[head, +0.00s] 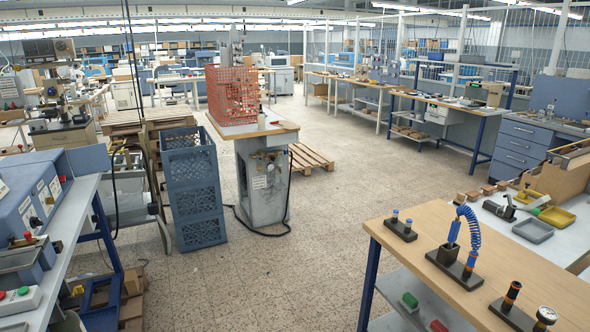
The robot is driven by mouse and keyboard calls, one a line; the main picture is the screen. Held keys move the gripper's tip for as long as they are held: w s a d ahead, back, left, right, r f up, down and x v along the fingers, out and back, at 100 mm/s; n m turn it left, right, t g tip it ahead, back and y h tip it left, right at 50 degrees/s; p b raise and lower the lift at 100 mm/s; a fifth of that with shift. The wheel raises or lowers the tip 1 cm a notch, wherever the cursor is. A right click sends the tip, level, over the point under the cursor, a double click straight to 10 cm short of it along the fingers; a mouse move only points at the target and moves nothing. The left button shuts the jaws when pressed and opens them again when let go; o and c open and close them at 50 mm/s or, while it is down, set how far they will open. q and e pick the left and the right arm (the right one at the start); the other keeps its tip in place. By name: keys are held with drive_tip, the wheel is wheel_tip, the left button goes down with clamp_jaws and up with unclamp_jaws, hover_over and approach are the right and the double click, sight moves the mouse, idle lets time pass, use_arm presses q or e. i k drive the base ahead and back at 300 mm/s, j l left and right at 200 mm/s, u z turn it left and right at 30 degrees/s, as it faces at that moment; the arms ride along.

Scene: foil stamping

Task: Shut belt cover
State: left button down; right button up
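No part that I can surely name as the belt cover shows in the head view. An orange mesh guard (232,95) stands upright on the wooden top of a grey pedestal machine (262,182) in the middle of the room. I cannot tell whether this guard is the belt cover, or whether it is open or shut. A blue-grey machine (45,190) stands on a bench at the left edge, partly cut off. Neither of my grippers is in view.
Stacked blue crates (193,188) stand left of the pedestal, and a black cable lies on the floor around it. A wooden pallet (308,158) lies behind. A wooden-topped workbench (450,268) with tools fills the lower right. The tiled floor (290,285) in front is clear.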

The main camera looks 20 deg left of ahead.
sight(87, 160)
drive_tip(key=i+j+u, duration=0.25)
drive_tip(key=i+u, duration=0.15)
drive_tip(key=i, duration=0.25)
drive_tip(key=i+u, duration=0.35)
drive_tip(key=i, duration=0.3)
drive_tip(key=i+l+u, duration=0.1)
drive_tip(key=i+u, duration=0.3)
drive_tip(key=i, duration=0.25)
